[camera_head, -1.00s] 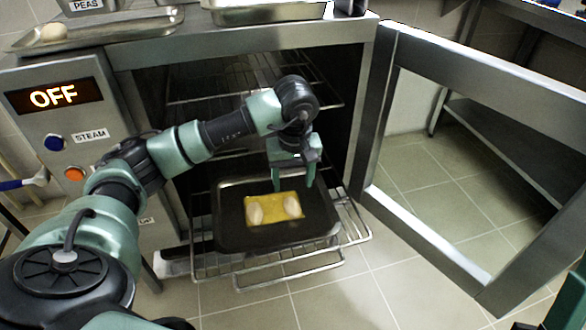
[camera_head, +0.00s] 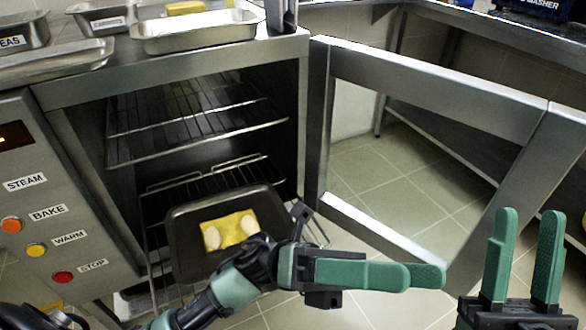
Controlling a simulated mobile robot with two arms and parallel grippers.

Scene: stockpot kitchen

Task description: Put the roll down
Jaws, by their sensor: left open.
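Two pale rolls lie side by side on a yellow sheet (camera_head: 229,219) in a dark baking tray (camera_head: 187,262): the left roll (camera_head: 212,238) and the right roll (camera_head: 249,224). The tray rests on a pulled-out lower oven rack. My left gripper (camera_head: 424,275) is open and empty, in front and to the right of the tray, with fingers pointing right. My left arm covers the tray's front right corner. My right gripper (camera_head: 529,225) is open and empty at the lower right, fingers pointing up.
The oven door (camera_head: 440,85) stands wide open on the right. An upper wire rack (camera_head: 190,140) is empty. Metal pans, one a shallow pan (camera_head: 198,45), stand on the oven top. A button panel (camera_head: 50,215) is at the left. Floor shows beyond the door.

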